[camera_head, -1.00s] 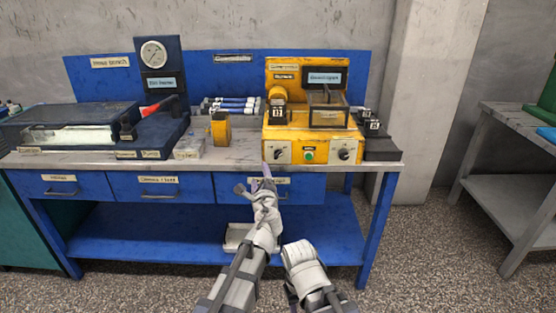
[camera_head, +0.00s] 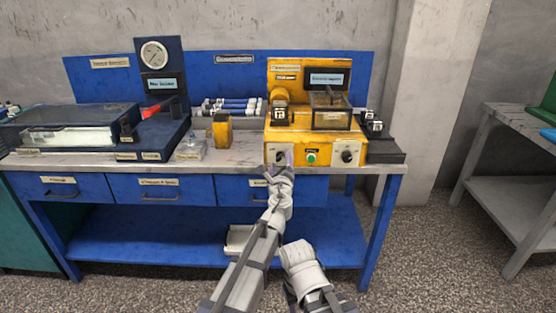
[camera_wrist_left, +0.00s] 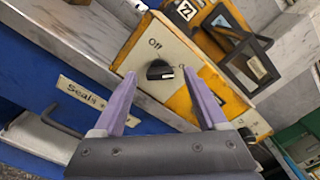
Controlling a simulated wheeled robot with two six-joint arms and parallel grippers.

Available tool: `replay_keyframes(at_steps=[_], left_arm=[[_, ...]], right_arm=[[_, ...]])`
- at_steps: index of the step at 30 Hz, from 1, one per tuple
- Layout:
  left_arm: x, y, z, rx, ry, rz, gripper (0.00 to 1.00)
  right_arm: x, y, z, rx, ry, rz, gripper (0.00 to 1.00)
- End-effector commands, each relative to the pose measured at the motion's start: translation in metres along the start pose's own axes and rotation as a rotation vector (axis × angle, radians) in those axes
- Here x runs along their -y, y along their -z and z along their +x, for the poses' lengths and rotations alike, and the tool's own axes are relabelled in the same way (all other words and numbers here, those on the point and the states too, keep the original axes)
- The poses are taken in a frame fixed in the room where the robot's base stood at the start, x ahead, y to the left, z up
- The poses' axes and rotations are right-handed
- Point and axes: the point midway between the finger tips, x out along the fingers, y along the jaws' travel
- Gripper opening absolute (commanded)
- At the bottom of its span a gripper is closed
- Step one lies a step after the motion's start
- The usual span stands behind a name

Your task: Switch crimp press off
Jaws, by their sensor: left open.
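The crimp press (camera_head: 310,100) is a yellow machine on the right part of the workbench. Its cream left control panel (camera_wrist_left: 165,55) carries a black rotary knob (camera_wrist_left: 160,70) with an "Off" label to its upper left in the left wrist view. A second label on the right is partly covered by a finger. The knob's white mark seems to point right, toward that label. My left gripper (camera_wrist_left: 159,76) is open, its purple fingers on either side of the knob; contact cannot be told. In the head view the left gripper (camera_head: 280,164) covers part of that panel.
A green button (camera_head: 311,157) and another black knob (camera_head: 347,156) sit to the right on the press front. Blue drawers (camera_head: 150,187) lie under the bench top. A yellow block (camera_head: 222,130) and a gauge stand (camera_head: 157,80) are to the left.

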Motion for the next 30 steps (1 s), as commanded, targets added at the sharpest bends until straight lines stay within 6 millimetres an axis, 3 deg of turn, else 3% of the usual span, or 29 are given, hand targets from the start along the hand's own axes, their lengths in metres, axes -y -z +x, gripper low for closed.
replay_keyframes(at_steps=[3, 11, 30], left_arm=[[0.0017, 0.0018, 0.0102, -0.001, 0.001, 0.000, 0.75], [0.0016, 0.0016, 0.0102, -0.001, 0.001, -0.001, 0.75], [0.0014, 0.0015, 0.0101, 0.000, 0.000, -0.001, 0.03]], right_arm=[[0.0000, 0.0000, 0.0000, 0.000, 0.000, 0.000, 0.50], [0.0000, 0.0000, 0.0000, 0.000, 0.000, 0.000, 0.50], [0.0000, 0.0000, 0.0000, 0.000, 0.000, 0.000, 0.50]])
